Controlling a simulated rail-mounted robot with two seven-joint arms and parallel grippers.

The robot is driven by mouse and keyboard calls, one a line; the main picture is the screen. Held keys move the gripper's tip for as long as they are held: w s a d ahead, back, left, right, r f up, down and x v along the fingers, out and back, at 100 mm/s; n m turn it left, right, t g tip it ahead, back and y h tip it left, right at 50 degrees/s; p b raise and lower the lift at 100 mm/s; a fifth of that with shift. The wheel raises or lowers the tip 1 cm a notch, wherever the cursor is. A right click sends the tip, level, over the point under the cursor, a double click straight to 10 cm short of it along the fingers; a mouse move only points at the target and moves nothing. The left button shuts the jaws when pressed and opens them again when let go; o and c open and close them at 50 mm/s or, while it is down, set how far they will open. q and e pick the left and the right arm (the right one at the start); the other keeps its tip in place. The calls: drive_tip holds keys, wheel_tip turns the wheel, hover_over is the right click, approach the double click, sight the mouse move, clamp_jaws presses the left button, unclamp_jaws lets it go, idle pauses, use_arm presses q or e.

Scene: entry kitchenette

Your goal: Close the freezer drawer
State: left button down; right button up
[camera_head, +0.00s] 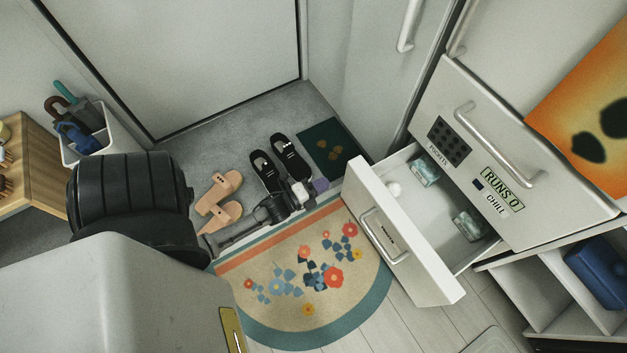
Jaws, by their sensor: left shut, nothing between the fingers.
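The white freezer drawer (405,233) stands pulled out at the bottom of the fridge, on the right. Its front carries a metal handle (382,236). My right gripper is not in view.
A floral half-round rug (352,284) lies below my left gripper. Black sandals (268,171) and tan slippers (222,190) are on the entry floor. An umbrella bin (98,135) stands at the left. An open shelf with a blue container (600,270) is right of the drawer.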

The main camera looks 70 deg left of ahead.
sight(351, 169)
use_arm(q)
drive_tip(key=w+b, duration=0.1)
drive_tip(key=w, duration=0.1)
drive_tip(key=w+a+b, duration=0.1)
drive_tip(key=w, duration=0.2)
drive_tip(key=w+b, duration=0.1)
drive_tip(key=w, duration=0.2)
drive_tip(key=shift+w+a, duration=0.15)
drive_tip(key=shift+a, duration=0.05)
drive_tip(key=shift+w, duration=0.1)
